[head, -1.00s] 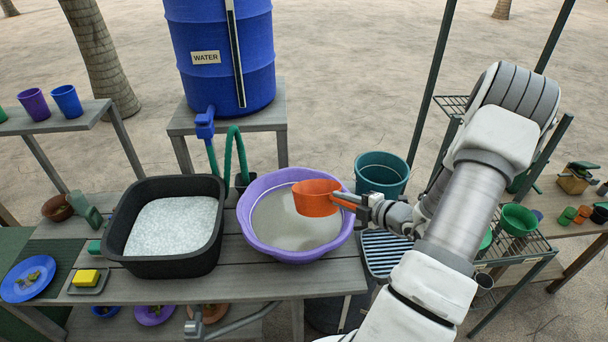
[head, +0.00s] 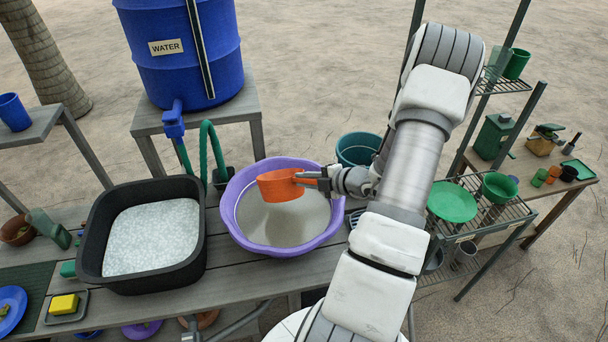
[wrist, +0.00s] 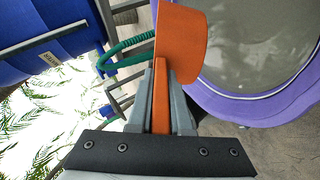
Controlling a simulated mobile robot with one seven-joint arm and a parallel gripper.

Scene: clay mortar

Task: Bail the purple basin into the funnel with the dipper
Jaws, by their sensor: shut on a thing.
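The purple basin (head: 287,247) stands on the grey slatted table and holds greyish liquid. Its purple rim also shows at the right of the wrist view (wrist: 283,108). The orange dipper (head: 278,186) is over the back-left part of the basin, looking roughly level; its inside is hidden. My gripper (head: 320,181) is shut on the dipper's handle, which sits between the grey fingers in the wrist view (wrist: 160,95). A green, bowl-shaped thing (head: 499,187) on the wire rack at right may be the funnel; I cannot tell for sure.
A black tub (head: 195,262) of pale, clear-looking contents stands left of the basin. A blue water barrel (head: 185,60) with tap and green hose is behind. A teal bucket (head: 357,150) is behind right. A green plate (head: 452,203) lies on the rack.

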